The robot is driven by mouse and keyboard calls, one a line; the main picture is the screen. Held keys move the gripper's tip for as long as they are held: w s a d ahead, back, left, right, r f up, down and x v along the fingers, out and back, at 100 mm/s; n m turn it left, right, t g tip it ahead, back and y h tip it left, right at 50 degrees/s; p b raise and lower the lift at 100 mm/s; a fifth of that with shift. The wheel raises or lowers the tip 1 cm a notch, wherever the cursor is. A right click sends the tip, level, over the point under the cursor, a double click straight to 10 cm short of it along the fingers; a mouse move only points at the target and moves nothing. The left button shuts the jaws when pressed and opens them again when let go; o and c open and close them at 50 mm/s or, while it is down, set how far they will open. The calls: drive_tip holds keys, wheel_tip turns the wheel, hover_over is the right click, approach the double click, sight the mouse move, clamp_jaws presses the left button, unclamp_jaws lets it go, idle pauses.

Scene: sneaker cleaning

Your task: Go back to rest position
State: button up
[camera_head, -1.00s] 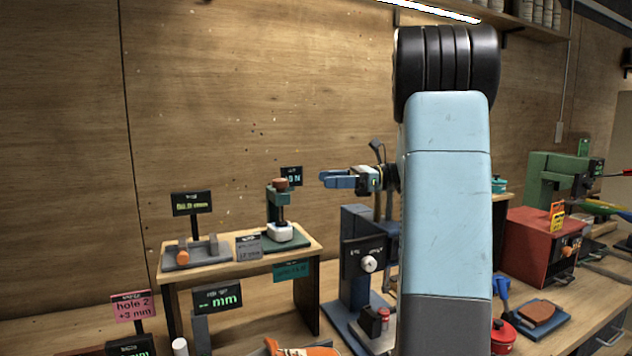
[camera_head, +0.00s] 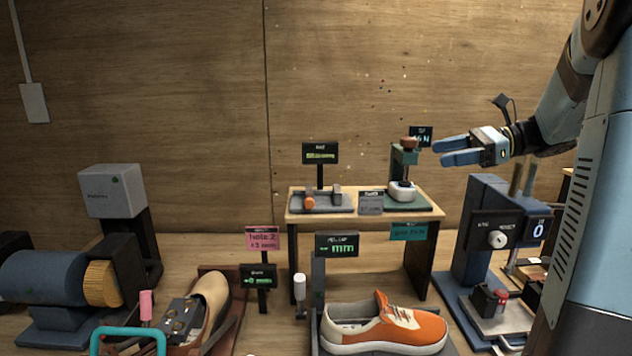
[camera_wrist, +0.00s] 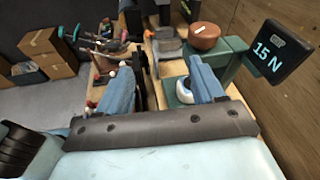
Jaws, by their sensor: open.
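My gripper (camera_head: 445,151) is open and empty in the head view. Its two blue fingers point left, in the air at the right end of the small raised wooden shelf (camera_head: 425,262). It is level with the top of the small green press (camera_head: 402,165) and just right of it. In the wrist view my gripper (camera_wrist: 160,92) shows its two blue fingers well apart with nothing held between them. The press's reddish-brown knob (camera_wrist: 203,36) and the display reading 15 N (camera_wrist: 270,60) are beyond the right finger.
An orange sneaker (camera_head: 385,328) lies on the bench in front of the shelf. A tan shoe (camera_head: 210,300) and a blue brush machine (camera_head: 45,280) are at left. A blue press with a dial (camera_head: 485,240) stands at right.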

drive_tip(key=s+a+f+n+g+h, duration=0.2)
drive_tip(key=s+a+n+h, duration=0.2)
drive_tip(key=s+a, duration=0.2)
drive_tip(key=s+f+n+t+h, duration=0.2)
drive_tip(key=s+f+n+h, duration=0.1)
drive_tip(key=s+n+h, duration=0.2)
drive_tip(key=s+f+n+t+h, duration=0.2)
drive_tip(key=s+n+h, duration=0.4)
drive_tip(key=s+n, duration=0.3)
drive_tip(key=shift+s+a+f+t, duration=0.35)
drive_tip(key=shift+s+f, duration=0.45)
drive_tip(key=shift+s, duration=0.3)
idle(0.5)
